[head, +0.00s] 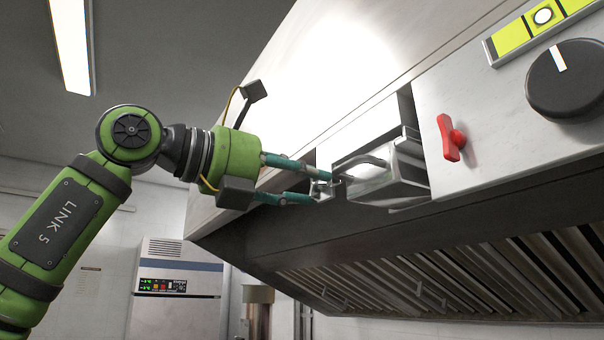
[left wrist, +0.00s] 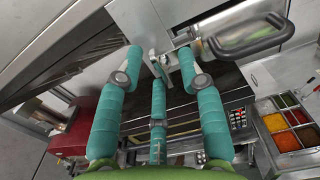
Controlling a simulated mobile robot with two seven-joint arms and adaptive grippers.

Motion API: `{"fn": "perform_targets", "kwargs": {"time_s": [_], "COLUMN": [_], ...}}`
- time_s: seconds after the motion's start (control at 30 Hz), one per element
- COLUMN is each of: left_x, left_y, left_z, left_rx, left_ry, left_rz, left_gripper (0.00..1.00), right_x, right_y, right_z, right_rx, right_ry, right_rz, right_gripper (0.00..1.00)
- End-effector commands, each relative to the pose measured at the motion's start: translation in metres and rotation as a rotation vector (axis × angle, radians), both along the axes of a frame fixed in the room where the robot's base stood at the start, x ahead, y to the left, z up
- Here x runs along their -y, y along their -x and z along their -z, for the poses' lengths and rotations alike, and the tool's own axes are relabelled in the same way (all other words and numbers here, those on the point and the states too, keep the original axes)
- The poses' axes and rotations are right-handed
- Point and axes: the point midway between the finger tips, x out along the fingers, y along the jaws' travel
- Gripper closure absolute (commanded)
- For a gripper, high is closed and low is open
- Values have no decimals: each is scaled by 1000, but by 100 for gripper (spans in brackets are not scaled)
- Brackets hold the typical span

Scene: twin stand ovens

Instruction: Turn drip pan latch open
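My left gripper (head: 319,184) reaches in from the left to the front of the hood. Its teal fingers are apart, and they also show in the left wrist view (left wrist: 160,62). A small metal bracket (left wrist: 157,66), perhaps the latch, shows between the fingertips; I cannot tell whether they touch it. The drip pan (head: 385,180) is a metal box standing out of the hood panel, with a curved handle (head: 362,161) just right of the fingers. The handle also shows in the left wrist view (left wrist: 252,42). A red turn lever (head: 450,138) stands roughly upright on the panel to the right. My right gripper is not in view.
A large black knob (head: 568,82) and a yellow level strip (head: 530,30) are at the upper right. Slatted hood filters (head: 450,270) lie below the panel. A white cabinet with a display (head: 175,285) stands behind. Food pans (left wrist: 285,125) sit lower right in the wrist view.

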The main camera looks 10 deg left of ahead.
Motion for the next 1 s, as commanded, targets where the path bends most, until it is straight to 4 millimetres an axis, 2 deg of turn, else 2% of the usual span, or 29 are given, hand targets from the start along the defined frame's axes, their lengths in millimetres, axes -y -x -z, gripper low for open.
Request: {"fn": "perform_targets", "kwargs": {"time_s": [0.17, 0.27, 0.3, 0.73, 1.0], "left_x": [0, 0, 0, 1, 1], "left_y": [0, 0, 0, 1, 0], "left_z": [0, 0, 0, 1, 0], "left_rx": [0, 0, 0, -23, -131], "left_ry": [0, 0, 0, 21, 131], "left_rz": [0, 0, 1, 4, 4], "left_gripper": [62, 98, 100, 100, 100], "right_x": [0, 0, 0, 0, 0], "right_y": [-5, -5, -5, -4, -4], "right_z": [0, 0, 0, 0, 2], "right_rx": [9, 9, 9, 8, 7], "right_ry": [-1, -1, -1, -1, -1], "right_rz": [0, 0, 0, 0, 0], "right_gripper": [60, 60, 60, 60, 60]}}
